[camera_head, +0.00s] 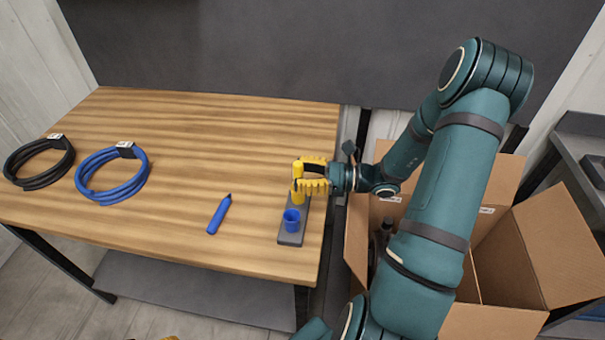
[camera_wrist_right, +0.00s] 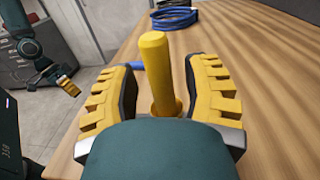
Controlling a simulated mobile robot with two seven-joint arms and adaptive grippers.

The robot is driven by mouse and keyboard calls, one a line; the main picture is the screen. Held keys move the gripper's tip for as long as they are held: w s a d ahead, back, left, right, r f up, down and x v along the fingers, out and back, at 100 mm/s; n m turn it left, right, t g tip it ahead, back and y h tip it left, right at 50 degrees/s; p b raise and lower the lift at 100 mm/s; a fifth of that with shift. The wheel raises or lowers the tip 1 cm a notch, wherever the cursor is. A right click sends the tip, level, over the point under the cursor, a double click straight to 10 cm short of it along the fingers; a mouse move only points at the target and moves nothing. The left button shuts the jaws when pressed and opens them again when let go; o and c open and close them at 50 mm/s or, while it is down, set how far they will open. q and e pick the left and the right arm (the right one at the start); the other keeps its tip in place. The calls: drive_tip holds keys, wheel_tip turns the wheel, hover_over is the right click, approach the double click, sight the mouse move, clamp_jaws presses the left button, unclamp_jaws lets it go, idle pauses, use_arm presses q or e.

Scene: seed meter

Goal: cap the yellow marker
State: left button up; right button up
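The yellow marker (camera_head: 298,168) stands upright at the far end of a small grey holder (camera_head: 290,238) near the table's right edge. In the right wrist view the yellow marker (camera_wrist_right: 158,70) rises between my right gripper's fingers, with a wider yellow cap (camera_wrist_right: 167,106) around its lower end. How deep it sits is unclear. My right gripper (camera_head: 303,174) is around the marker, its fingers apart with narrow gaps beside it. My left gripper shows small in the right wrist view (camera_wrist_right: 69,88), away from the marker; its opening is unclear.
A blue cap (camera_head: 292,219) sits in the holder's near end. A blue marker (camera_head: 220,214) lies left of it. Blue (camera_head: 112,176) and black (camera_head: 38,162) cable coils lie at the left. An open cardboard box (camera_head: 553,245) stands right of the table. The table's middle is clear.

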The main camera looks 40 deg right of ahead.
drive_tip(key=shift+d, duration=0.1)
drive_tip(key=v, duration=1.2)
